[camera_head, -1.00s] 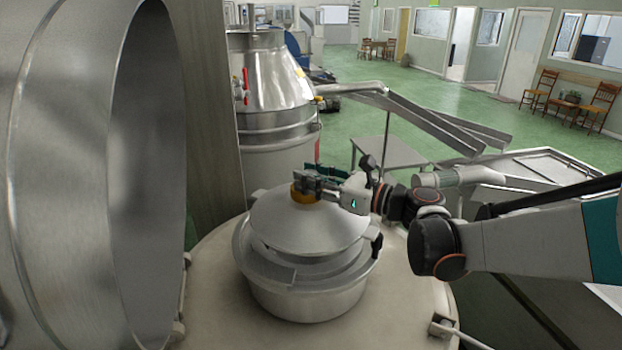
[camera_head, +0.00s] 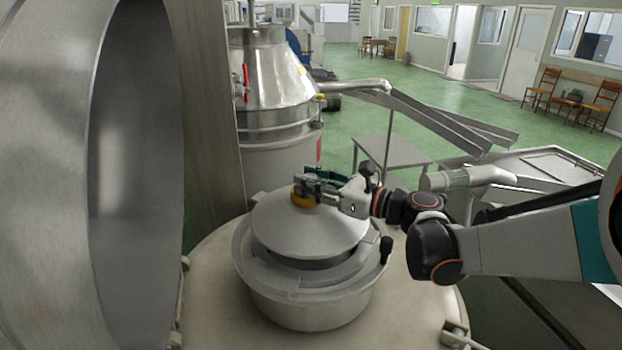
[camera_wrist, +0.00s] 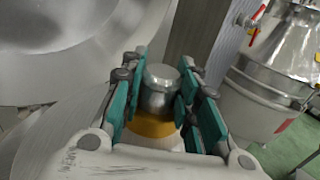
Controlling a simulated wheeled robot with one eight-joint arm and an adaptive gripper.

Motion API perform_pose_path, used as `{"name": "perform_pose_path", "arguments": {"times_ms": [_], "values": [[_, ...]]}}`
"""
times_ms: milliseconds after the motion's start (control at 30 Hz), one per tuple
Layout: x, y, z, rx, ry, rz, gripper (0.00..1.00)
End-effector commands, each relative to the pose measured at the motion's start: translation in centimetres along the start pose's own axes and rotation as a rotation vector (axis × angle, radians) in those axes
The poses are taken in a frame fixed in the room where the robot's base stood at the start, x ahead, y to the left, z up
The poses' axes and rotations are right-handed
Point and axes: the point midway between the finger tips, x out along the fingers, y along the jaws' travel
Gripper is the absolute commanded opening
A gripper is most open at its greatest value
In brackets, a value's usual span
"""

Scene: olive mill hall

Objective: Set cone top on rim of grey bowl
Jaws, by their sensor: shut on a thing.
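The cone top (camera_head: 310,232) is a shallow grey metal cone with a yellow collar and a metal knob on top. My gripper (camera_head: 308,188) is shut on its knob; the wrist view shows the fingers on both sides of the knob (camera_wrist: 158,90). The grey bowl (camera_head: 312,311) is a wide metal vessel on a pale round surface. The cone top is over the bowl's opening, roughly level, with a dark gap under its right edge. The bowl's rim shows at the front and right. I cannot tell whether the cone touches the rim at the back.
A large open metal drum (camera_head: 60,180) stands close on the left. A steel vessel with a conical top (camera_head: 272,85) and a red-handled valve stands behind. A small metal table (camera_head: 392,152) and a sloping chute (camera_head: 440,118) are behind my arm. Green floor lies beyond.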

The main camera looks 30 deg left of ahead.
Motion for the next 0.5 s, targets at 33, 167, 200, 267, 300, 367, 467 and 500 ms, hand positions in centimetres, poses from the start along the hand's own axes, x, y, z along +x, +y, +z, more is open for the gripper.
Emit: {"name": "perform_pose_path", "arguments": {"times_ms": [33,167,200,267,300,367,467,500], "values": [[0.0,0.0,-0.5,0.001,-0.002,0.000,0.00],[0.0,0.0,-1.5,0.001,-0.002,0.000,0.00],[0.0,0.0,-1.8,0.001,-0.002,0.000,0.00],[0.0,0.0,-2.2,0.001,-0.002,0.000,0.00],[0.0,0.0,-2.5,0.001,-0.002,0.000,0.00],[0.0,0.0,-2.9,0.001,-0.002,0.000,0.00],[0.0,0.0,-3.6,0.001,-0.002,0.000,0.00],[0.0,0.0,-3.8,0.001,-0.002,0.000,0.00]]}}
